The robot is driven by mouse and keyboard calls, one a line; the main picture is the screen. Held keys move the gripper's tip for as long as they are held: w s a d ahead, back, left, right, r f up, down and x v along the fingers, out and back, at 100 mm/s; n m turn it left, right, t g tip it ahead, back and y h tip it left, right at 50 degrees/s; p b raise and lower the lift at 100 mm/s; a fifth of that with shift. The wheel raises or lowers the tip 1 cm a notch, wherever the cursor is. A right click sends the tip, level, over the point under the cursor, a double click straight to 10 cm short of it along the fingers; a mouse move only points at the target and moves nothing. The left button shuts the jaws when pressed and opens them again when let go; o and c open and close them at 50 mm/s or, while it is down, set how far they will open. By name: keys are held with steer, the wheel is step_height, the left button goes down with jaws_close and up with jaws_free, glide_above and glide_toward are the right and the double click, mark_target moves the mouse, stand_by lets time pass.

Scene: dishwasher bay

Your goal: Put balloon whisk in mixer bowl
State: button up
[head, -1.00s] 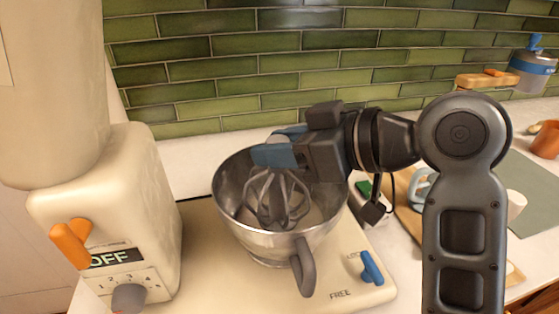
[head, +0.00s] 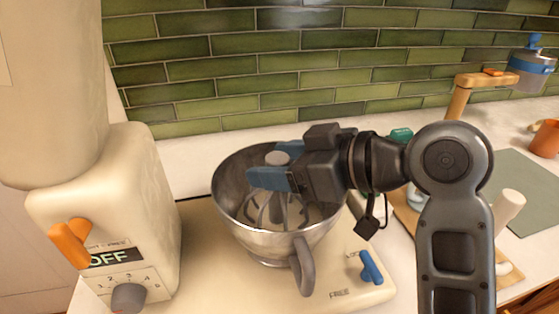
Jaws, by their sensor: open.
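The balloon whisk (head: 271,212) is inside the steel mixer bowl (head: 265,246), wire loops down and roughly upright. The grey top of its handle (head: 277,158) shows between the two blue fingers of my gripper (head: 272,166). My gripper is open, with its fingers around the handle at the height of the bowl's rim. I cannot tell whether a finger still touches the handle. The lower ends of the wires and where they rest are partly hidden in the bowl.
The cream mixer body (head: 130,215) stands at the left, with an orange lever (head: 70,243). The bowl's grey handle (head: 303,268) points to the front. A blue lever (head: 370,267) is on the base. A wooden stand (head: 459,100) and an orange cup (head: 546,139) are at the right.

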steer(key=shift+r, duration=0.1)
steer(key=shift+d+r, duration=0.1)
steer(key=shift+d, duration=0.05)
steer(key=v, duration=1.1)
steer(key=shift+s+d+b, duration=0.25)
steer(key=shift+d+b, duration=0.05)
steer(key=shift+b, duration=0.15)
steer(key=shift+r, duration=0.1)
steer(key=shift+c, duration=0.2)
stand_by(0.4)
